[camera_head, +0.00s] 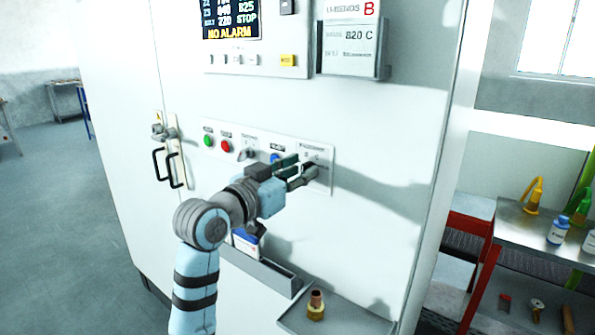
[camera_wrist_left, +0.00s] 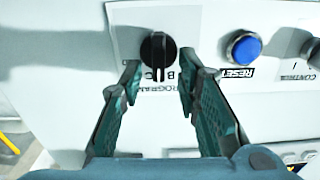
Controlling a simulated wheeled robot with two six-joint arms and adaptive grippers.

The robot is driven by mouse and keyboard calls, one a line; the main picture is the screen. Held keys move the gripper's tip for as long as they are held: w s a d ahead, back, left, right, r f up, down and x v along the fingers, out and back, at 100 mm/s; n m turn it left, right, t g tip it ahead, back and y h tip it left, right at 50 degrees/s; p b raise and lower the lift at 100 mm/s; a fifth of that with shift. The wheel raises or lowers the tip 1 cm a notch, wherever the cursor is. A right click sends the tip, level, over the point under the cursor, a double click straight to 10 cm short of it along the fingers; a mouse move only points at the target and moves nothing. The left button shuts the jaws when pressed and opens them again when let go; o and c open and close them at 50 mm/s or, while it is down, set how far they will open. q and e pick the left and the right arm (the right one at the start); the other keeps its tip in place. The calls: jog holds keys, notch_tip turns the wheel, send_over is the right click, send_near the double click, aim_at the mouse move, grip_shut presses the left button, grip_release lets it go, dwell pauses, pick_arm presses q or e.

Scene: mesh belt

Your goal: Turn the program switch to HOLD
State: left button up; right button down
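The program switch (camera_wrist_left: 157,52) is a black rotary knob on a white plate marked PROGRAM. In the left wrist view it stands just beyond my fingertips, its ridge running roughly up and down the picture. Its position marks are partly hidden, so its setting cannot be read. My left gripper (camera_wrist_left: 159,80) is open, a finger on either side of the line to the knob, with nothing held. In the head view the left gripper (camera_head: 300,172) is at the right end of the control panel (camera_head: 321,155) and covers the switch. My right gripper is out of view.
A blue RESET button (camera_wrist_left: 243,48) and another black selector (camera_wrist_left: 312,48) sit beside the switch. Green (camera_head: 208,140) and red (camera_head: 226,146) buttons are farther left. A shelf (camera_head: 345,318) with a brass fitting (camera_head: 316,305) is below. A card holder (camera_head: 352,62) hangs above.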

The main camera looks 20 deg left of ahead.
pick_arm(q)
grip_shut()
jog(key=shift+d, duration=0.1)
jog(key=shift+r+m+p, duration=0.1)
jog(key=shift+m+p, duration=0.6)
jog(key=shift+m, duration=0.3)
jog(key=m, duration=0.1)
jog(key=m+p, duration=0.1)
jog(key=shift+s+d+m, duration=0.1)
jog(key=shift+d+m, duration=0.1)
jog(key=shift+m, duration=0.1)
jog(key=m, duration=0.5)
jog(key=f+m+p, duration=0.1)
jog(key=m, duration=0.2)
jog(key=shift+s+d, duration=0.15)
jog(key=shift+d, duration=0.15)
jog(key=shift+m, duration=0.3)
